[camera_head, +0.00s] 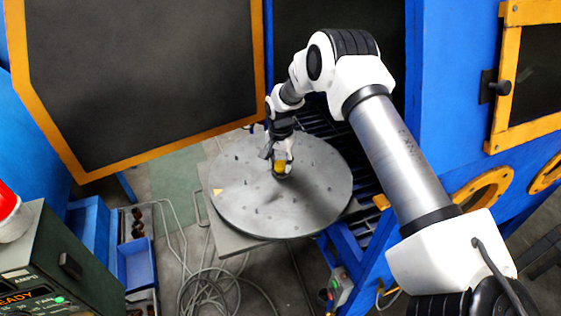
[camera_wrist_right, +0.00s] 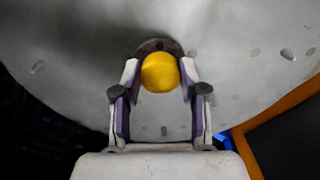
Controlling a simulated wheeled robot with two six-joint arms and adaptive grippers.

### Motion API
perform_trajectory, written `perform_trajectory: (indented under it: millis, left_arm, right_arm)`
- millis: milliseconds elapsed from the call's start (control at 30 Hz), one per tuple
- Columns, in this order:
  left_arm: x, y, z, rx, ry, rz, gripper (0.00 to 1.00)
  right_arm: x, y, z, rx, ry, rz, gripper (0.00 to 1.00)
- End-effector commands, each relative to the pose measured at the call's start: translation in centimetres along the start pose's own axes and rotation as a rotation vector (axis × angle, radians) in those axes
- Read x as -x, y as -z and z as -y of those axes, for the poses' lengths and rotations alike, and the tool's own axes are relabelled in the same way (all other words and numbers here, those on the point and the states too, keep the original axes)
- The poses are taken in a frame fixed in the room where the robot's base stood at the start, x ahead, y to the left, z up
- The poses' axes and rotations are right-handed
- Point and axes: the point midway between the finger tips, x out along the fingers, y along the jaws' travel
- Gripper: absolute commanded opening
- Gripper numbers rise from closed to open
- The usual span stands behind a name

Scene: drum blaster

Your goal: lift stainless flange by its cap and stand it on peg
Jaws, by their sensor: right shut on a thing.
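The yellow cap (camera_head: 280,168) of the flange is between the fingers of my right gripper (camera_head: 279,160), which is shut on it over the round grey turntable. In the right wrist view the cap (camera_wrist_right: 160,73) is a yellow ball between the two fingertips of my right gripper (camera_wrist_right: 160,80). The flange body (camera_wrist_right: 155,45) shows as a dark rim behind the cap, mostly hidden by it. I cannot tell whether the flange touches the turntable or is just above it. I cannot make out the peg for certain. My left gripper is not in view.
The round turntable (camera_head: 316,205) has small dark marks and a yellow triangle near its left edge. An open door (camera_head: 140,80) with an orange frame stands behind left. A blue cabinet wall (camera_head: 450,120) is at the right. Cables lie on the floor.

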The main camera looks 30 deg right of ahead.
Motion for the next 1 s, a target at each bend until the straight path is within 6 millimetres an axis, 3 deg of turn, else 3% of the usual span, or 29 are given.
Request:
perform_trajectory:
  millis: [600,633,700,933,1000]
  left_arm:
    - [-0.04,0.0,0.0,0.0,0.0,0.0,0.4]
    - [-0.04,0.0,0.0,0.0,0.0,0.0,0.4]
    - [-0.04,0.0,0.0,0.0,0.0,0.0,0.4]
    - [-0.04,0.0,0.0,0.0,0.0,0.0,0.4]
    - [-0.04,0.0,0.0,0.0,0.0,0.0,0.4]
  right_arm:
    - [-0.59,-0.46,0.05,0.0,0.001,-0.001,0.02]
    - [-0.59,-0.46,0.05,0.0,0.001,-0.001,0.46]
    - [-0.59,-0.46,0.05,0.0,0.001,-0.001,0.7]
    - [-0.61,-0.47,0.04,0.0,0.001,0.0,0.71]
    - [-0.61,-0.47,0.04,0.0,0.0,0.0,0.84]
